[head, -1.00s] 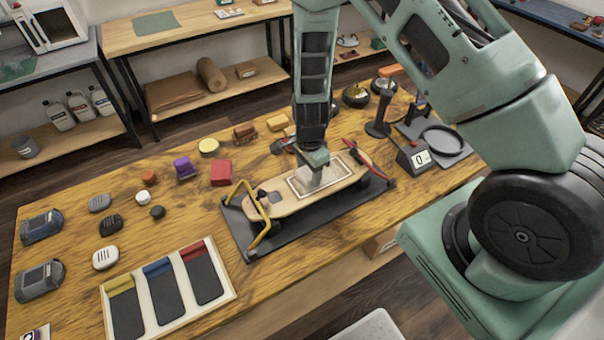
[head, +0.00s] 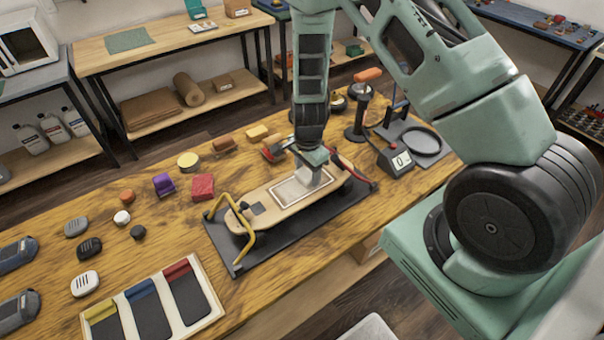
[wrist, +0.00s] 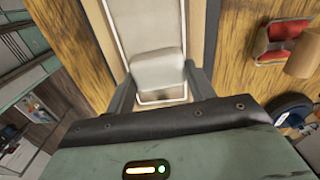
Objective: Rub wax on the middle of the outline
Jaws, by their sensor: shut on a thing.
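The board (head: 238,218) is a pale wooden deck on a dark mat. A white rectangular outline (head: 287,194) is marked on its upper face, and it also shows in the wrist view (wrist: 145,25). My gripper (head: 316,174) is over the right end of the outline. In the wrist view, my gripper's two fingers (wrist: 160,88) are shut on a whitish wax block (wrist: 158,68). The block lies over the near end of the outline, low at the board. I cannot tell whether it touches the surface.
A yellow-handled frame (head: 247,243) stands at the board's left end, and a red clamp-like tool (head: 358,172) at its right. A digital scale (head: 397,161) is to the right. A tray (head: 219,312) of colored-topped dark pads and several small blocks lie left.

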